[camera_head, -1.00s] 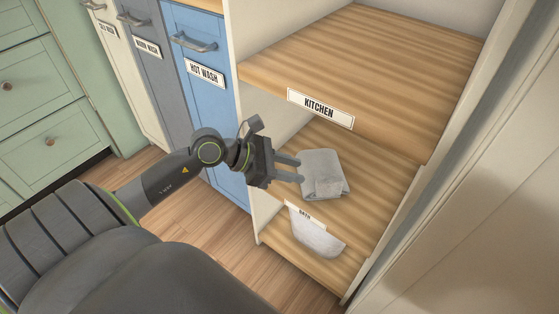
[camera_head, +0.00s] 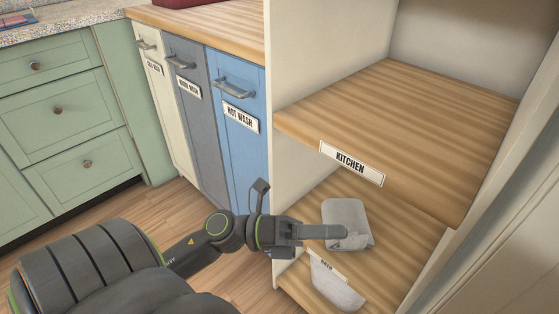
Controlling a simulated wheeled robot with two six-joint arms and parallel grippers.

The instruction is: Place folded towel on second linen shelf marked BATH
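A folded grey-white towel (camera_head: 347,216) lies on the wooden shelf below the KITCHEN shelf. A label at that shelf's front edge reads BATH (camera_head: 328,266), small and partly hidden. My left gripper (camera_head: 340,231) comes in from the left, with its fingers at the towel's front left part and overlapping it in the picture. I cannot tell whether the fingers grip the towel or only lie beside or over it. Another pale cloth (camera_head: 336,287) shows just below the BATH label; its support is unclear. My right gripper is not in view.
The KITCHEN shelf (camera_head: 400,135) is bare and juts out above the towel. A white upright panel bounds the shelves on the left. Blue HOT WASH (camera_head: 238,130), grey and cream fronts stand left of it. Green drawers (camera_head: 75,120) are at far left.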

